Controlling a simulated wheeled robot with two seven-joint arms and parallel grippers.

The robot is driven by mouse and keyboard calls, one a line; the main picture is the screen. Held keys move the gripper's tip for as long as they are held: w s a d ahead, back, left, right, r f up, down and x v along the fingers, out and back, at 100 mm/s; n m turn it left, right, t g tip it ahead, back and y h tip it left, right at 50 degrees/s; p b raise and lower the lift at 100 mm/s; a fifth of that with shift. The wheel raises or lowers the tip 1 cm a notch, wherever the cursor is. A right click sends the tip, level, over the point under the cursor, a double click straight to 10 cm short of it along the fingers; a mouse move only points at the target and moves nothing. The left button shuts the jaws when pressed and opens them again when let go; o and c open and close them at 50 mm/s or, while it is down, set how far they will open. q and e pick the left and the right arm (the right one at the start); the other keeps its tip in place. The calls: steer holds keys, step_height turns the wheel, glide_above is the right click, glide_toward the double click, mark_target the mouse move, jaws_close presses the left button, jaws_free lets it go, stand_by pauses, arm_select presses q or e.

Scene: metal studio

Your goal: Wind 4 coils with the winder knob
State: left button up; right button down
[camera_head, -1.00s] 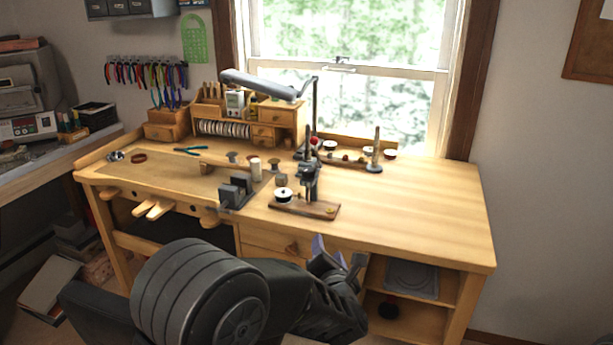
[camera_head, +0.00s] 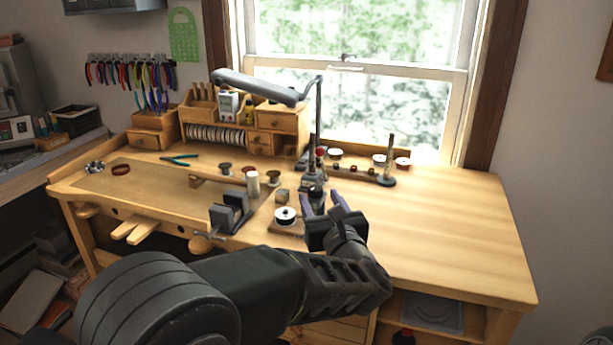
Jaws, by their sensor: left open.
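The coil winder stands near the bench's front middle. It has a wooden base (camera_head: 284,229), a white spool with a dark centre (camera_head: 286,215) at its left, and a dark upright post whose lower part is hidden behind my gripper. I cannot make out the winder knob or any coil. My left gripper (camera_head: 322,200) is open, its two purplish fingers apart and pointing up and away, in front of the winder's post and covering the right part of its base. I cannot tell whether it touches the winder. My right gripper is out of view.
A small vise (camera_head: 231,212) stands left of the winder, with a white cylinder (camera_head: 252,183) behind it. A desk lamp (camera_head: 258,88) arches over the back. A rack with small spools (camera_head: 362,172) lies behind the winder. The bench's right side (camera_head: 450,225) is clear.

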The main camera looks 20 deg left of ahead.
mark_target(313, 186)
arm_select(q)
steer(key=shift+s+d+r, duration=0.15)
steer(key=shift+s+r, duration=0.05)
steer(key=shift+s, duration=0.1)
steer(key=p+x, duration=0.2)
steer(key=x, duration=0.5)
steer(key=shift+w, duration=0.1)
steer(key=shift+w+a+f, duration=0.1)
steer(key=shift+w+a, duration=0.15)
steer(key=shift+w, duration=0.15)
steer(key=shift+c, duration=0.3)
jaws_close()
